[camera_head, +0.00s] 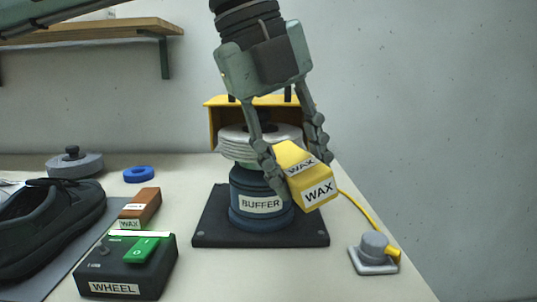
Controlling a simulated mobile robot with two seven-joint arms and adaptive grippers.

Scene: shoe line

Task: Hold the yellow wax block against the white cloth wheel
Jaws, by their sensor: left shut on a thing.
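The yellow wax block (306,176), labelled WAX, is tilted between the fingers of my left gripper (299,168), which is shut on it. It is in front of the buffer machine (259,212), at the right of the BUFFER label. The white cloth wheel (233,143) sits on top of the buffer, partly hidden behind my gripper fingers. The block overlaps the wheel's lower right in this view; I cannot tell whether they touch. My right gripper does not show.
A yellow guard (213,113) stands behind the wheel. A black WHEEL switch box (125,265), a brown wax block (140,207), a blue ring (138,174) and a dark shoe (45,232) are at the left. A grey plug device (374,246) is at the right.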

